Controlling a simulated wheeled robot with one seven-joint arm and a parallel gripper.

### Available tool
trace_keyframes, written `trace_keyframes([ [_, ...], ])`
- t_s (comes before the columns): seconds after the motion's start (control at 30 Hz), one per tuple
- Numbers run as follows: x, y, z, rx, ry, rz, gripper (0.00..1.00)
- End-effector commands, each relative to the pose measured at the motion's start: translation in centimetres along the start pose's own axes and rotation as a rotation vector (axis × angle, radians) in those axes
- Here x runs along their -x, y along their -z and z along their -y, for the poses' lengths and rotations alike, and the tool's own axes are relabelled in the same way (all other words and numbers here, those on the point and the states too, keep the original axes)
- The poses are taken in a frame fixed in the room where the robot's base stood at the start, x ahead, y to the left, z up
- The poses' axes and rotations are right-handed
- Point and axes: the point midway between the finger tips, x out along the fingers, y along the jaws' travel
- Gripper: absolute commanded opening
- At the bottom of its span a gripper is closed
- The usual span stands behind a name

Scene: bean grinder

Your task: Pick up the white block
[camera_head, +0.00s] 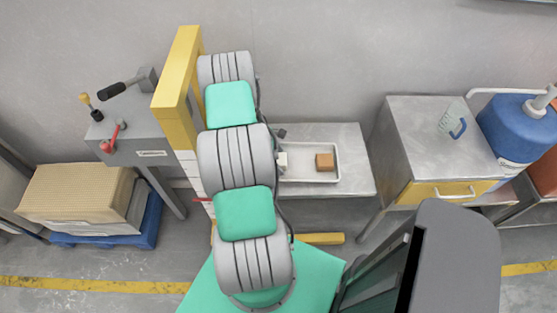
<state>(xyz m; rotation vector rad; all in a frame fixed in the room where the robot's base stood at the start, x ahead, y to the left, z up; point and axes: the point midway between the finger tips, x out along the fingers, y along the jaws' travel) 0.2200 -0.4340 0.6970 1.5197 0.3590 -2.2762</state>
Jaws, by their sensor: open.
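A small white block (283,161) shows at the left end of a shallow pale tray (305,177), right beside my arm. My arm hides part of the tray's left side and may cover part of the block. My arm rises through the middle of the camera_head view, in grey and green links. My gripper is not visible; the arm links hide that area. A small dark part shows just above the white block at the arm's edge, and I cannot tell what it is.
A brown block (325,162) lies in the tray, right of the white one. The tray rests on a grey table (355,185). A yellow post (178,90) and lever box (140,130) stand left.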

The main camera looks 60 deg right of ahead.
Motion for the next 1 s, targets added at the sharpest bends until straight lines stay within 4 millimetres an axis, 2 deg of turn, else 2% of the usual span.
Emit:
trace_keyframes([
  [0.23,-0.23,0.03,-0.05,0.0,-0.001,0.0,0.83],
  [1.0,-0.17,0.04,-0.04,0.0,-0.001,-0.001,0.2],
])
